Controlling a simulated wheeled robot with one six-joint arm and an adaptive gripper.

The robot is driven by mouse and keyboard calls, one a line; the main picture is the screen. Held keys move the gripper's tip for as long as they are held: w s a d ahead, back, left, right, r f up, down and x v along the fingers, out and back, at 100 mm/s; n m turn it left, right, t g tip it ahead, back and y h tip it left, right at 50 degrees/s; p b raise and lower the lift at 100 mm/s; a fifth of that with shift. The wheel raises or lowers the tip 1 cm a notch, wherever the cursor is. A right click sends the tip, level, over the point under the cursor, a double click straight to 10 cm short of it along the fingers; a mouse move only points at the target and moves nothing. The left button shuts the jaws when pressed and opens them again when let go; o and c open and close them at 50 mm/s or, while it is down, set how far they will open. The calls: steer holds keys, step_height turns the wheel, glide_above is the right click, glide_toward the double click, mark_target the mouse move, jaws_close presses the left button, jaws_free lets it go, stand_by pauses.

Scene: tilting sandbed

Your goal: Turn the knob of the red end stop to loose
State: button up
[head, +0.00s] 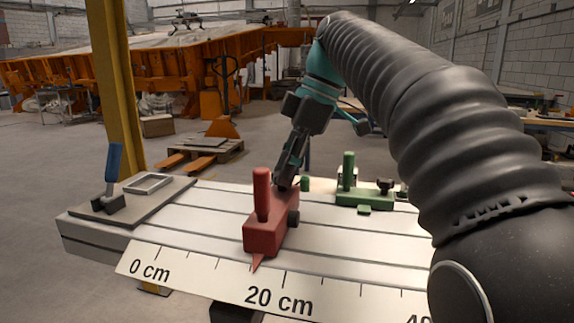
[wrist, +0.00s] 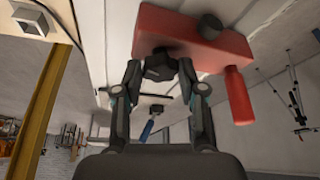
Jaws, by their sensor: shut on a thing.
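The red end stop (head: 268,232) stands on the white grooved bed, with an upright red post (head: 262,195) and a pointer at the ruler a little left of the 20 cm label. A dark knob (head: 293,217) shows on its right side. My gripper (head: 284,183) reaches down behind the stop, where its fingertips are partly hidden. In the wrist view, the red end stop (wrist: 215,48) is at the top and my gripper (wrist: 160,68) is closed around a black knob (wrist: 159,62) beside the red body. The knob's loose or tight setting cannot be read.
A green stop (head: 364,198) stands to the right behind the red one. A blue-handled lever (head: 113,165) and a small frame (head: 148,183) sit on a grey plate at the left. The ruler (head: 205,275) runs along the front. Bare bed lies between plate and red stop.

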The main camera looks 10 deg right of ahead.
steer(key=n+g, duration=0.1)
steer(key=n, duration=0.1)
steer(key=n+g, duration=0.1)
steer(key=n, duration=0.1)
steer(key=shift+w+f+n, duration=0.1)
steer(key=shift+w+n, duration=0.05)
steer(key=shift+n, duration=0.25)
stand_by(0.4)
steer(key=o, duration=1.1)
steer(key=shift+a, duration=0.1)
steer(key=shift+o, duration=0.2)
steer(key=shift+h, duration=0.3)
